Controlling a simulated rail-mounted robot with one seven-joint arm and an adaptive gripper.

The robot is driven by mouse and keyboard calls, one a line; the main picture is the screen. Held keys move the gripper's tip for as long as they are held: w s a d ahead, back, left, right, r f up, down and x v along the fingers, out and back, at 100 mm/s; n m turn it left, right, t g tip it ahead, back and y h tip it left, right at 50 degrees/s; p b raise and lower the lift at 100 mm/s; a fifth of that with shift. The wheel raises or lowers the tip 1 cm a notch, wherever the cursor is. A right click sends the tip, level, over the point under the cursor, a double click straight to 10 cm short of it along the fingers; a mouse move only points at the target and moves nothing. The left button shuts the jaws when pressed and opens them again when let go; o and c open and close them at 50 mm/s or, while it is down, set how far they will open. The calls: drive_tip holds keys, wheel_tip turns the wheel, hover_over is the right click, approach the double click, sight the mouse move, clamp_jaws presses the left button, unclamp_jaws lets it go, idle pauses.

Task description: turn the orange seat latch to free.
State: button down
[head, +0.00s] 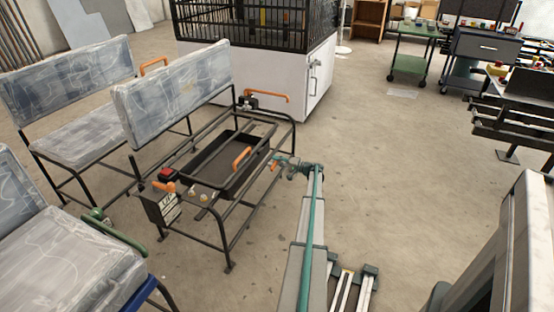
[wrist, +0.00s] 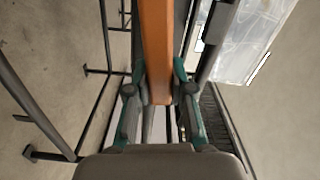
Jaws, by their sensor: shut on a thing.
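My gripper (wrist: 159,88) is shut on an orange bar (wrist: 156,45), which runs up out of the wrist view from between the teal fingers. In the head view my gripper (head: 279,164) is at the right side of the open black seat frame (head: 232,240), with a small orange patch at its fingertips. An orange curved handle (head: 242,157) is over the dark tray, an orange lever (head: 268,96) at the frame's back corner, and an orange knob-like part (head: 164,187) at its front left. I cannot tell which orange part is the seat latch.
The frame's grey backrest (head: 178,92) stands upright, wrapped in clear plastic. Another wrapped seat (head: 75,145) is behind it and one more (head: 60,255) at front left. A white cabinet (head: 290,80) with a black cage stands behind.

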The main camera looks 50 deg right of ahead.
drive_tip(key=shift+f+m, duration=0.4)
drive_tip(key=shift+m, duration=0.5)
drive_tip(key=c, duration=1)
unclamp_jaws()
drive_tip(key=shift+s, duration=0.1)
drive_tip(key=v, duration=1.2)
